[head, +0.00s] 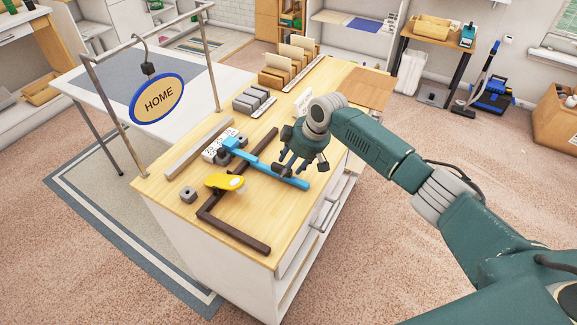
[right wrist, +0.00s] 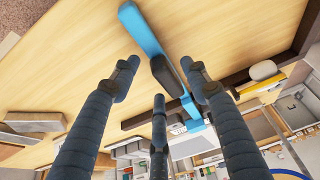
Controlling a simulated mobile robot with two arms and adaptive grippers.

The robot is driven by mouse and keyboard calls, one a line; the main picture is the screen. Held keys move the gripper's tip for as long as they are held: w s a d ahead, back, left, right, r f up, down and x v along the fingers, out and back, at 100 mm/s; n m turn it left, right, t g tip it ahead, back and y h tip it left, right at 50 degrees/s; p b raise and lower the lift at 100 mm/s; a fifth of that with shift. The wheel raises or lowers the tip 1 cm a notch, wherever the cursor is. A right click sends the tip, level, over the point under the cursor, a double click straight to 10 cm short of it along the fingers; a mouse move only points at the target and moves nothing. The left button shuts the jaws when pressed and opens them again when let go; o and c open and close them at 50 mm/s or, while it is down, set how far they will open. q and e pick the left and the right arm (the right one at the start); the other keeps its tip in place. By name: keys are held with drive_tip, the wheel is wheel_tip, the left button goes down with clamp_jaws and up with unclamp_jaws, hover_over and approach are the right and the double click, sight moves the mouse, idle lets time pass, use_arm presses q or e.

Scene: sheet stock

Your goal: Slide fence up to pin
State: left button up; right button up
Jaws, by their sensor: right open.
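A blue T-shaped fence (head: 253,159) lies across the wooden worktop, with its crosspiece near a white marked block (head: 212,152). My right gripper (head: 300,164) hangs over the near part of its long bar, fingers spread. In the right wrist view, the open right gripper (right wrist: 160,85) has the blue fence (right wrist: 143,35) beyond its fingers, with a dark knob (right wrist: 163,72) on the bar. I cannot tell whether any finger touches it. I cannot clearly pick out a pin. My left gripper is not in view.
A dark brown L-shaped rail (head: 232,232) runs along the near worktop edge. Grey blocks (head: 254,101) and a wooden sorter (head: 285,69) stand farther back.

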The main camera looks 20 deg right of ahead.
drive_tip(key=v, duration=1.1)
drive_tip(key=shift+r, duration=0.35)
drive_tip(key=shift+s+f, duration=0.1)
